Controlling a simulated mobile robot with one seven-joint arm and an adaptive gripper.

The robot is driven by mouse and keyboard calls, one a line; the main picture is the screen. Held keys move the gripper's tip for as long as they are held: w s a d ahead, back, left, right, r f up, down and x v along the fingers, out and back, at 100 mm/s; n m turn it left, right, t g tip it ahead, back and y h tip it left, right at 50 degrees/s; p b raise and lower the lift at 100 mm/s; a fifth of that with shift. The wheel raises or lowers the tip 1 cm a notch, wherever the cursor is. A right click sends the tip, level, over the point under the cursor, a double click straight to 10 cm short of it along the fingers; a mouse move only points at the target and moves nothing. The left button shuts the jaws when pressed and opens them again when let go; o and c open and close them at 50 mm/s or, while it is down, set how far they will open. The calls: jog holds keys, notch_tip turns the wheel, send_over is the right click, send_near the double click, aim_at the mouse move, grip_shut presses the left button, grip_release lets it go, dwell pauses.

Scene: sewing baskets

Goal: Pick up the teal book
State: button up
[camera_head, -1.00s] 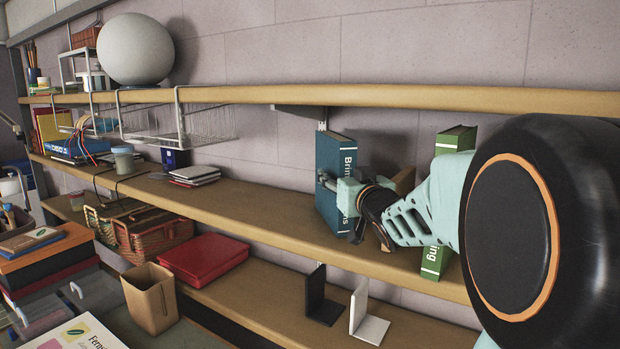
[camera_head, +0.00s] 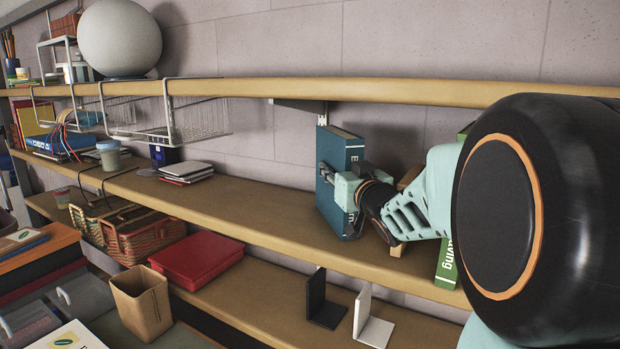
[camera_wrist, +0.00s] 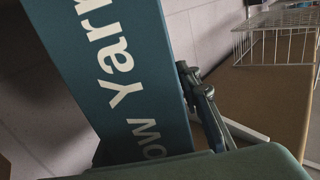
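The teal book (camera_head: 340,150) stands upright on the middle shelf, with pale lettering on its spine. My gripper (camera_head: 334,178) is at the book, in front of the middle of its spine, and covers part of the title. One finger shows along the book's left side. In the wrist view the teal spine (camera_wrist: 115,75) fills the left and middle. One dark finger (camera_wrist: 205,105) lies along the spine's right edge, its tip at or very near the cover. The other finger is hidden, so I cannot tell whether the grip is closed.
A wooden piece (camera_head: 409,180) and a green book (camera_head: 447,265) stand to the right, partly behind my arm. The upper shelf (camera_head: 400,92) runs above the teal book.

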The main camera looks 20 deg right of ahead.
grip_shut()
jog(key=shift+w+r, duration=0.1)
jog(key=shift+r, duration=0.1)
jog(key=shift+r, duration=0.15)
